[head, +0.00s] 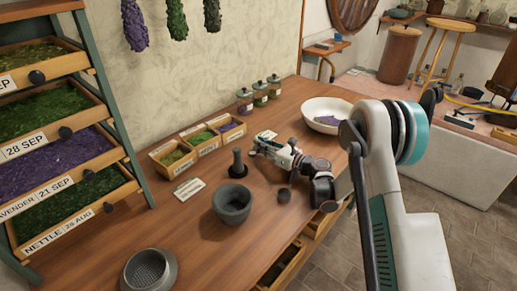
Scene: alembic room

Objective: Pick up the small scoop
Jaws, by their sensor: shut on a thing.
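My gripper (258,146) is low over the middle of the wooden table, reaching in from the right. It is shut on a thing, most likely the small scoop. A small pale grey piece (266,134) shows at the far side of the fingers and looks like part of the scoop. The fingers hide the rest, and I cannot tell whether it touches the table. No other scoop shows.
A mortar (233,205) and an upright dark pestle (238,165) stand left of my gripper. Herb boxes (171,159) and lidded jars (260,95) are behind. A white bowl (341,106) is at the back right, a sieve (149,270) at front left. A drying rack (116,105) stands left.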

